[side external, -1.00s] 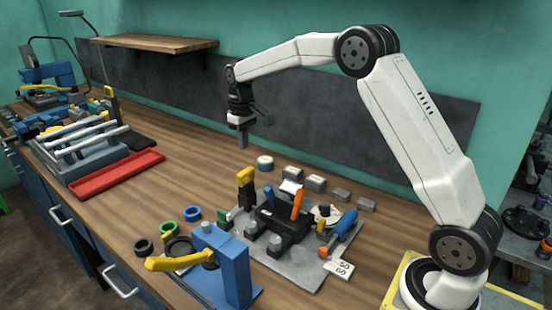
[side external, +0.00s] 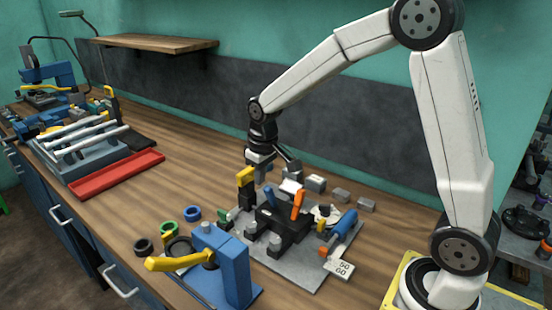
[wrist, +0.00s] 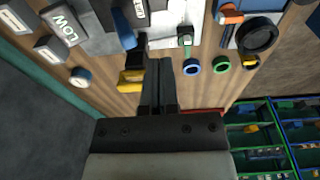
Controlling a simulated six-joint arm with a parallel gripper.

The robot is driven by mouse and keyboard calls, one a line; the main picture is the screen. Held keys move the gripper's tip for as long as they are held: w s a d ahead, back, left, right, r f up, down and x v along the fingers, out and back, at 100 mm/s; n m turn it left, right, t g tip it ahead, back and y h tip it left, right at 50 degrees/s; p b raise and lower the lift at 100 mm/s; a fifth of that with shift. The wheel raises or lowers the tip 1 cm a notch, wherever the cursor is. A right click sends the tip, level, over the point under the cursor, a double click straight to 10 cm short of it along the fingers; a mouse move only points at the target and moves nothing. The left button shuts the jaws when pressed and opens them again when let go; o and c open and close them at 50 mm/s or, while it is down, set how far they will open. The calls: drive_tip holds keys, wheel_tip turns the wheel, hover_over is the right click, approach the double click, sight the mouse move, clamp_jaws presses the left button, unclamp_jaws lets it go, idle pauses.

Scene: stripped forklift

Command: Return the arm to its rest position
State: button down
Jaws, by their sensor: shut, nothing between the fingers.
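My white arm reaches over the wooden bench (side external: 180,180) in the side external view. My gripper (side external: 261,178) points down, just behind a yellow-topped upright part (side external: 245,178) at the back left of the grey fixture plate (side external: 300,275). In the wrist view my gripper (wrist: 158,65) has its dark fingers together, with nothing between them. The yellow part (wrist: 131,78) shows close to the left of the fingers there. Whether the fingertips touch anything is hard to tell.
A black clamp block and an orange handle (side external: 298,203) stand on the plate. Small grey blocks (side external: 315,183) lie behind it. Rings (side external: 192,213) and a blue press (side external: 237,270) are in front. A red tray (side external: 115,173) lies left; bare bench lies between.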

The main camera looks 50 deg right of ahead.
drive_tip(key=s+a+f, duration=0.2)
drive_tip(key=s, duration=0.5)
drive_tip(key=s+a+f+t, duration=0.1)
drive_tip(key=s+a+f, duration=0.1)
drive_tip(key=s, duration=0.6)
drive_tip(key=shift+f, duration=0.4)
